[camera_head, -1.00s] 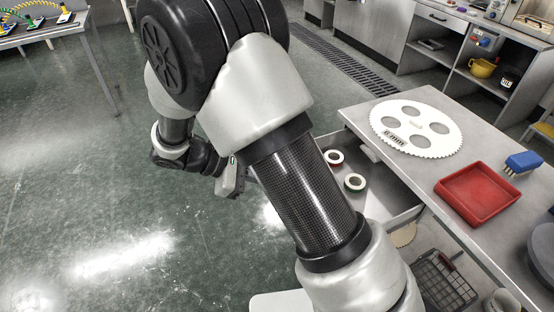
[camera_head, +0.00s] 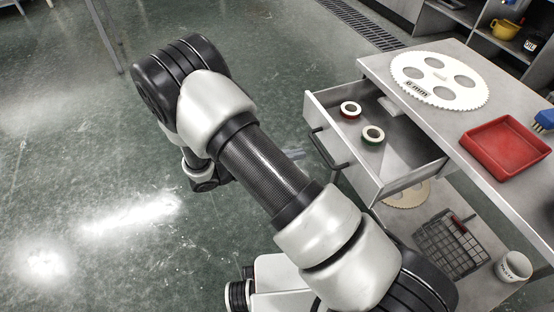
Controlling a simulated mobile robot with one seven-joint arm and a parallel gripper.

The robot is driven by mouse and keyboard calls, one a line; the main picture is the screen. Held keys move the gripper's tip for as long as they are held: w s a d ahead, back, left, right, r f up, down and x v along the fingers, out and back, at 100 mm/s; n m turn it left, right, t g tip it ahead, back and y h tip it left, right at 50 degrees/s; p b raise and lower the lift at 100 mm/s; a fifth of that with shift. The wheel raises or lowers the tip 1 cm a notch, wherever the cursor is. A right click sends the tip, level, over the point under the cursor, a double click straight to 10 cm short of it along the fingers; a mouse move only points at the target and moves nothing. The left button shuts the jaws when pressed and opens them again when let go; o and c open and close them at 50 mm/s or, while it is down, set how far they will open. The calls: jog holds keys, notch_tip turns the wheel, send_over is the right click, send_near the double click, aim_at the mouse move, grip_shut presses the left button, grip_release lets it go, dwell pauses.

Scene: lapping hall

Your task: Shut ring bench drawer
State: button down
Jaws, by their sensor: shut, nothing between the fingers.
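The ring bench drawer (camera_head: 412,154) stands pulled out from under the bench top, towards the left. Its front panel (camera_head: 345,158) carries a dark bar handle (camera_head: 323,148). Inside lie a red-edged ring roll (camera_head: 350,110), a green-edged ring roll (camera_head: 373,135) and a pale block (camera_head: 389,105). My gripper (camera_head: 295,153) is mostly hidden behind my forearm. Only its grey tip shows, shut and empty, just left of the drawer front and handle. A small gap seems to part them, but I cannot judge the depth.
The bench top (camera_head: 452,125) holds a white toothed disc (camera_head: 440,77), a red tray (camera_head: 504,146) and a blue brush (camera_head: 545,119). Below the drawer are a wire basket (camera_head: 450,242) and a white cup (camera_head: 513,266). Open floor (camera_head: 90,150) lies on the left.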

jog(key=x, duration=0.4)
jog(key=shift+d+f+b, duration=0.1)
jog(key=shift+d+b, duration=0.2)
jog(key=shift+b, duration=0.1)
jog(key=shift+w, duration=0.1)
